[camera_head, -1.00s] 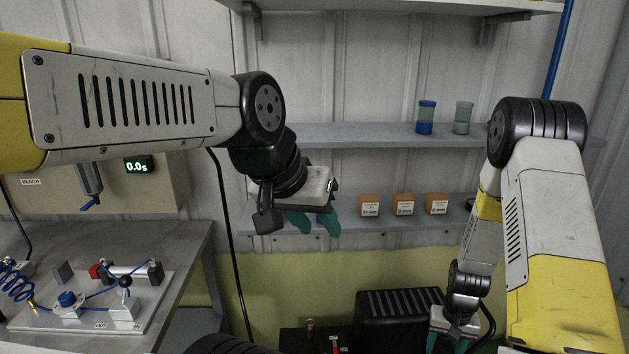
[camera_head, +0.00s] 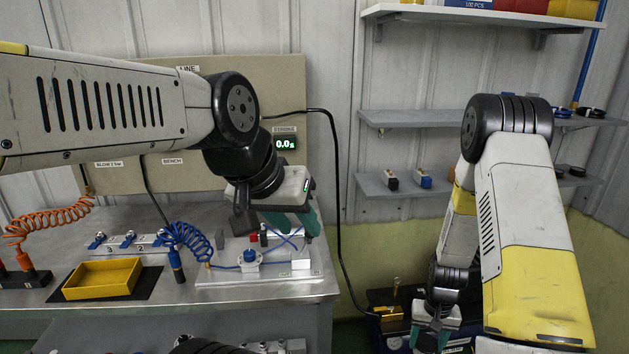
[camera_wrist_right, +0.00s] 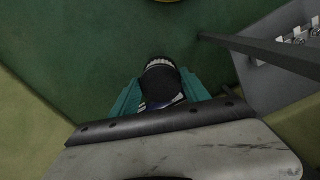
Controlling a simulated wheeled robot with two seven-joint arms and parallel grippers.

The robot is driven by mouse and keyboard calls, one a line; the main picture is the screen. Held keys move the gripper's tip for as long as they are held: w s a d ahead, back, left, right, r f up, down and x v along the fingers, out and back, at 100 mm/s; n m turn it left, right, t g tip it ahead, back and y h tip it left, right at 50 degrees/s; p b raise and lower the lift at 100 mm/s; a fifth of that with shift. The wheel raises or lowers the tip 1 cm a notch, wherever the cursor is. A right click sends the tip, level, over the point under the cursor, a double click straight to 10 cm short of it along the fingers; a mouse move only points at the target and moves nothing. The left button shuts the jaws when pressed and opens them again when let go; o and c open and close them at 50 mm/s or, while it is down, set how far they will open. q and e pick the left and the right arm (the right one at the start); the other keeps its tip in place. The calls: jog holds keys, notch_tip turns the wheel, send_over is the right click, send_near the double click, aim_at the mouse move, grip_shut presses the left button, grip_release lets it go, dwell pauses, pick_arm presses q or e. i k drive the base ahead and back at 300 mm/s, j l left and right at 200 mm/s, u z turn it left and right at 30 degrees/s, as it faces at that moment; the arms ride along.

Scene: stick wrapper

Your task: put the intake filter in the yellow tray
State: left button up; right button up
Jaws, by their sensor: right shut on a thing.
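The yellow tray (camera_head: 103,278) is empty and lies on a black mat on the bench at left in the head view. My right gripper (camera_head: 432,338) is low at the right, well away from the tray. In the right wrist view, this gripper (camera_wrist_right: 160,92) is shut on a dark round thing with a white ribbed rim, seemingly the intake filter (camera_wrist_right: 159,78). Its lower part is hidden by the gripper. My left gripper (camera_head: 290,222) is in front of the bench's right part, its teal fingers apart and empty.
A white plate with blue fittings (camera_head: 262,272) lies on the bench right of the tray. A blue coiled hose (camera_head: 195,240) and an orange one (camera_head: 50,218) flank the tray. A dark box (camera_head: 385,312) stands low near my right gripper. Shelves (camera_head: 430,118) line the wall.

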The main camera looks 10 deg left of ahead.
aim_at(107, 282)
jog(key=k+j, duration=0.1)
jog(key=j, duration=0.3)
jog(key=k+j, duration=0.1)
jog(key=j, duration=0.35)
jog(key=k+j, duration=0.1)
jog(key=j, duration=0.3)
jog(key=k+j, duration=0.1)
jog(key=j, duration=0.35)
jog(key=k+j, duration=0.1)
jog(key=j, duration=0.3)
jog(key=k+j, duration=0.15)
jog(key=j, duration=0.3)
